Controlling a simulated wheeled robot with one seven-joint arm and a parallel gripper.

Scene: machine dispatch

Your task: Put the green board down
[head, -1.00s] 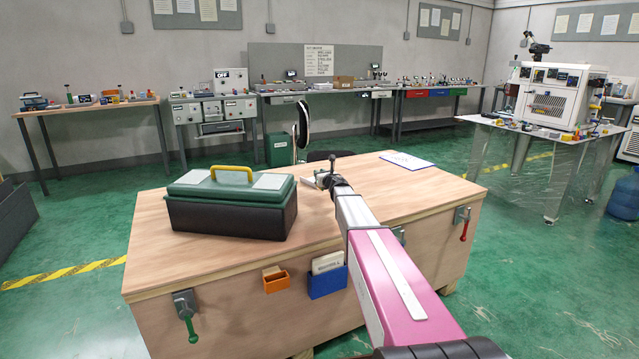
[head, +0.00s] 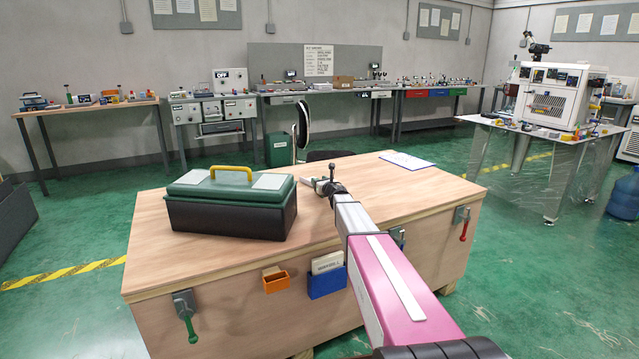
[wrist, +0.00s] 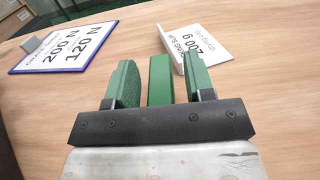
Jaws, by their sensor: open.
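In the wrist view my gripper (wrist: 160,82) is open, with one green finger at each side. The green board (wrist: 160,80) is a narrow green block between the fingers, with a visible gap on both sides. It looks to be at or close to the wooden top; I cannot tell for sure whether it touches. In the head view my gripper (head: 322,186) is low over the wooden crate top (head: 350,215), right of the toolbox. The board cannot be made out there.
A blue-edged sheet (wrist: 68,48) lies at the left. A green-lidded toolbox (head: 232,215) with a yellow handle stands on the crate's left. The crate's right side is mostly clear.

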